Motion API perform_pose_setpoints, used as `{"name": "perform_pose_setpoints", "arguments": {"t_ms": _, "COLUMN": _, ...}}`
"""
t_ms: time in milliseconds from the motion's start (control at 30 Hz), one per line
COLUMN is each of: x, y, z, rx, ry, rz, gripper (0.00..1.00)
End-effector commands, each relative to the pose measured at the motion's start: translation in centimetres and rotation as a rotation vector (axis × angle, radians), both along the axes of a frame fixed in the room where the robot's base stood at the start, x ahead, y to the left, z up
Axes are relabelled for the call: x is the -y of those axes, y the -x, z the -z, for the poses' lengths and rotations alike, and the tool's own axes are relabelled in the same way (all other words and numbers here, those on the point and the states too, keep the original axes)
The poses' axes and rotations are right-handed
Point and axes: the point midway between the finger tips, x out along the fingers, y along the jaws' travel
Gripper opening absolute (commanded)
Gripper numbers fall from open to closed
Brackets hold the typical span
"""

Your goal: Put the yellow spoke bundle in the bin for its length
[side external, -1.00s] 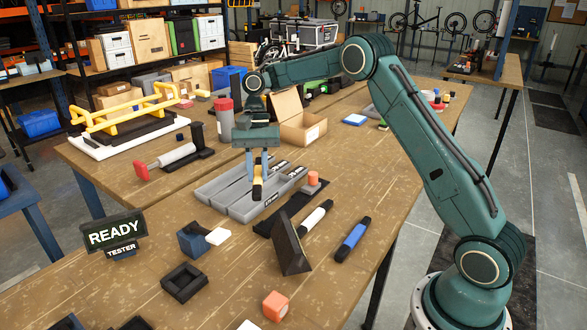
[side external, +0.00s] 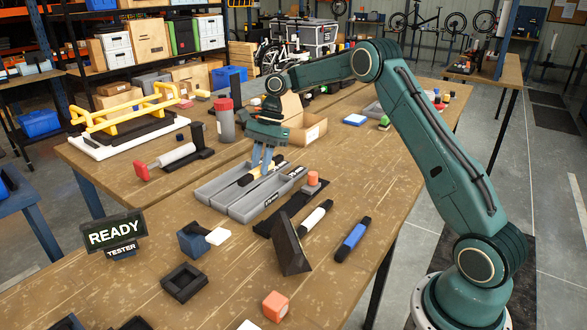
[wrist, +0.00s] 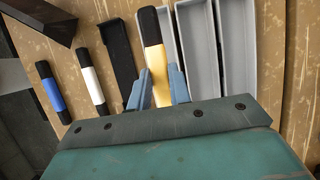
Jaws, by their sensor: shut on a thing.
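The yellow spoke bundle (wrist: 154,60), with black ends, is gripped between the blue fingers of my gripper (wrist: 159,90). In the side view my gripper (side external: 262,168) points down over the back part of the grey bins (side external: 245,211), and the bundle (side external: 255,174) runs roughly along their length. I cannot tell how high it is above them. The wrist view shows the long grey bins (wrist: 202,55) side by side; the bundle overlaps the leftmost one there, and its lower end is hidden by my gripper. The labels on the bins are too small to read.
A black tray (wrist: 117,55) lies beside the bins. A white bundle (side external: 314,217) and a blue bundle (side external: 353,239) lie further right. A dark angled stand (side external: 290,248) and an orange-topped piece (side external: 313,180) are close by. A cardboard box (side external: 308,130) stands behind.

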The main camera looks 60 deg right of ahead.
Motion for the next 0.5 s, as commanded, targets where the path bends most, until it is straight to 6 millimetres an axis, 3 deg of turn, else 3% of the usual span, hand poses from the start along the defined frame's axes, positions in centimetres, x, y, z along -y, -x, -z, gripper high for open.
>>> {"name": "perform_pose_setpoints", "arguments": {"t_ms": 500, "x": 0.0, "y": 0.0, "z": 3.0, "rx": -0.001, "ry": 0.001, "rz": -0.002, "gripper": 0.0}}
